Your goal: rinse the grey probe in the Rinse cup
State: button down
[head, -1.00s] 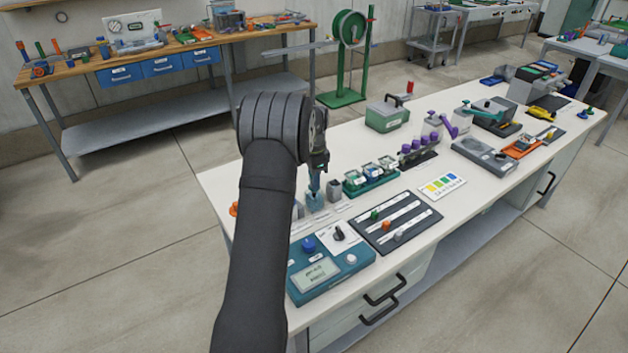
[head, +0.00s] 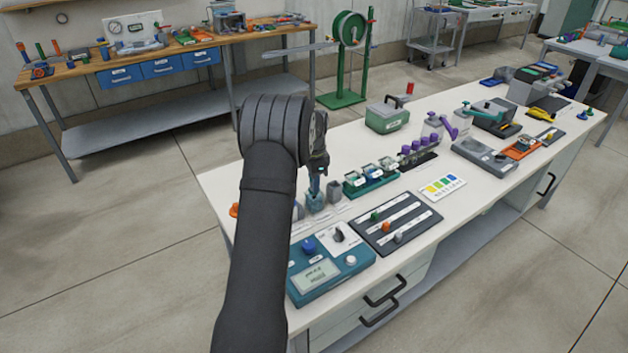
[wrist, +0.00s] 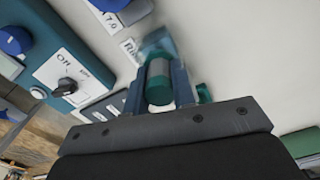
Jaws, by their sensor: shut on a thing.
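My gripper (head: 317,184) points down over the Rinse cup (head: 315,204), a small translucent teal cup near the back left of the bench. In the wrist view my gripper (wrist: 157,90) is shut on the grey probe (wrist: 158,70), a grey cylinder with a green near end. The Rinse cup (wrist: 157,42) shows just beyond the probe, beside a partly hidden label starting "Ri". The probe's far end lines up with the cup; I cannot tell how deep it sits. In the head view the fingers and arm mostly hide the probe.
A grey cup (head: 334,190) stands just right of the Rinse cup. A teal meter (head: 318,275) with knobs and a display lies in front, beside a dark panel (head: 425,214) with coloured knobs. A green rack of jars (head: 357,189) stands to the right.

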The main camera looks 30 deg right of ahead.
jog(key=shift+r, duration=0.1)
jog(key=shift+r, duration=4.15)
